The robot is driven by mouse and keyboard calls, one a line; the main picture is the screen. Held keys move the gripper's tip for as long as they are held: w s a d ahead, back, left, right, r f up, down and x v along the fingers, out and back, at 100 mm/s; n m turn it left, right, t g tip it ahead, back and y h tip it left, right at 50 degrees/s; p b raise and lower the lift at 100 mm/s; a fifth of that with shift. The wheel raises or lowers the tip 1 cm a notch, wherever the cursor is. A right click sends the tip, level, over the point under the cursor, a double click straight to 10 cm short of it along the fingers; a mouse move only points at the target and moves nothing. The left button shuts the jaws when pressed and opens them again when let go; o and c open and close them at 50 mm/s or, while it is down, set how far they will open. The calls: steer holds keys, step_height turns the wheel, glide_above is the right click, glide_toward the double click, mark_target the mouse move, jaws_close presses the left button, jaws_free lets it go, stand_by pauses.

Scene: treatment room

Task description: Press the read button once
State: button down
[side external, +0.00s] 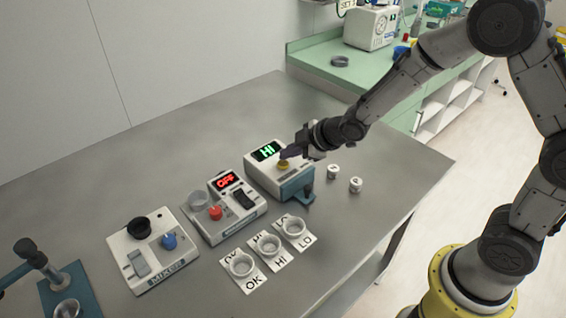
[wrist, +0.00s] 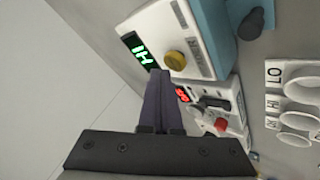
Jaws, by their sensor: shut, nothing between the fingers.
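A white reader box (side external: 272,177) with a green display reading HI (side external: 266,151) stands towards the back of the grey table. A round yellow button (side external: 283,164) sits on its top; no legible "read" label shows. The box (wrist: 205,25), its display (wrist: 139,50) and the yellow button (wrist: 175,60) also show in the wrist view. My gripper (side external: 284,154) is shut and empty, its dark fingertips just above the yellow button. In the wrist view the fingertips (wrist: 160,73) lie just beside the button's edge; I cannot tell whether they touch it.
A box with a red OFF display (side external: 225,181) and red knob stands to the left, then a mixer box (side external: 145,252). Two small white jars (side external: 355,185) stand on the right. A blue-grey holder (side external: 300,188) adjoins the reader.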

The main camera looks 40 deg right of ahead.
steer(key=shift+r, duration=0.15)
steer(key=shift+r, duration=2.5)
steer(key=shift+r, duration=0.1)
step_height(320, 180, up, 9)
steer(key=t, duration=0.2)
glide_above(288, 164)
steer(key=s+d, duration=0.1)
steer(key=d, duration=0.1)
steer(key=s+d+r+m+h, duration=0.3)
steer(key=s+d+r+m, duration=0.15)
steer(key=s+r, duration=0.45)
steer(key=s+f+m+g, duration=0.2)
steer(key=s+f+m, duration=0.1)
steer(key=s, duration=0.7)
steer(key=s+f+m+g+y, duration=0.1)
steer(key=s+f+m+g, duration=0.2)
steer(key=s, duration=0.8)
step_height(288, 164, down, 2)
steer(key=shift+s+a+f+m, duration=0.1)
steer(key=shift+s+a+m, duration=0.1)
steer(key=shift+a+m, duration=0.2)
